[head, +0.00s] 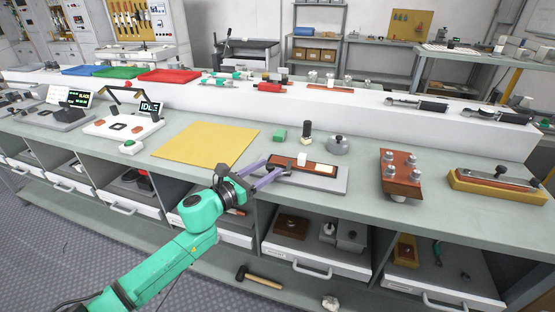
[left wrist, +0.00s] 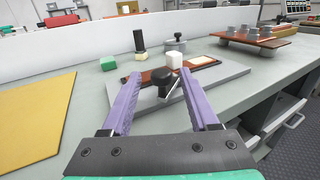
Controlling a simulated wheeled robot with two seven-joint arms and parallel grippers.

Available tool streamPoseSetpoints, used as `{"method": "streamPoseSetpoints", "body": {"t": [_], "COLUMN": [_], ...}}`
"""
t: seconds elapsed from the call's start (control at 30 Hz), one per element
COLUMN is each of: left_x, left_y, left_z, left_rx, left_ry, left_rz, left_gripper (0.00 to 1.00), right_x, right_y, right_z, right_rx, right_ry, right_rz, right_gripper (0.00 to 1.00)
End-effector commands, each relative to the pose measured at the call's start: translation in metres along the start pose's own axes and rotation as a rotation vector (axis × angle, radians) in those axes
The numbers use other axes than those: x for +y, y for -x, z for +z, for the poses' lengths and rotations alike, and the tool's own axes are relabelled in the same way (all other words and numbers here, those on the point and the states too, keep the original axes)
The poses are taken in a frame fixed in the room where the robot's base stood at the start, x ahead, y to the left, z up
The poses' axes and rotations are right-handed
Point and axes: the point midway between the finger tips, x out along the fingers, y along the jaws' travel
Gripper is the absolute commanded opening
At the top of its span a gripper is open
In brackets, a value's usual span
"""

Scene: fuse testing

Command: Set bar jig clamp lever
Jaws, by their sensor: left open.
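The bar jig is a grey base plate (head: 325,184) with a red-brown bar (head: 318,168) on it, a white block (head: 302,159) and a pale inset towards the right. In the left wrist view its clamp lever shows as a black knob (left wrist: 162,77) with a thin metal rod (left wrist: 172,92) at the near left end of the jig. My left gripper (head: 276,167) is open, with its purple fingers over the jig's left end. In the left wrist view the knob appears between the fingers, and I cannot tell whether they touch it. My right gripper is out of view.
A green block (head: 280,135), a black-topped post (head: 306,130) and a grey round pot (head: 337,146) stand behind the jig. A yellow mat (head: 205,145) lies left. A brown fixture with metal posts (head: 401,178) and a yellow-based fixture (head: 498,188) stand right. Open drawers lie below.

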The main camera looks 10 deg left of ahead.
Motion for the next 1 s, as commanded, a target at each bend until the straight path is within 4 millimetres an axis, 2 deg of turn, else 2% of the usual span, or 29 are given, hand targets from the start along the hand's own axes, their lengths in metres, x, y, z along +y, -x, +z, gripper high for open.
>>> {"method": "streamPoseSetpoints", "body": {"t": [0.03, 0.1, 0.2, 0.5, 0.67, 1.0], "left_x": [0.0, 0.0, 0.0, -0.001, -0.001, -0.001], "left_y": [-0.013, -0.027, -0.04, -0.045, -0.045, -0.044], "left_z": [0.004, 0.003, 0.001, -0.001, 0.0, -0.001], "left_rx": [-0.003, -0.002, -0.001, 0.001, 0.0, 0.0], "left_ry": [0.0, 0.002, 0.001, 0.0, 0.001, 0.004], "left_rz": [0.0, 0.0, 0.0, -0.001, -0.001, 0.02], "left_gripper": [0.61, 0.61, 0.61, 0.61, 0.0, 0.0], "right_x": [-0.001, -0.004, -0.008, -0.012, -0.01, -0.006], "right_y": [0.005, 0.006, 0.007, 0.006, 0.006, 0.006], "right_z": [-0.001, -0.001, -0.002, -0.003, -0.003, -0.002], "right_rx": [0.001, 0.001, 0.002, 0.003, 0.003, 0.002], "right_ry": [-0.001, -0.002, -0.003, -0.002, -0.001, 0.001], "right_rz": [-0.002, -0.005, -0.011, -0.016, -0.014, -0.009], "right_gripper": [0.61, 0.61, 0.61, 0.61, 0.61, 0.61]}}
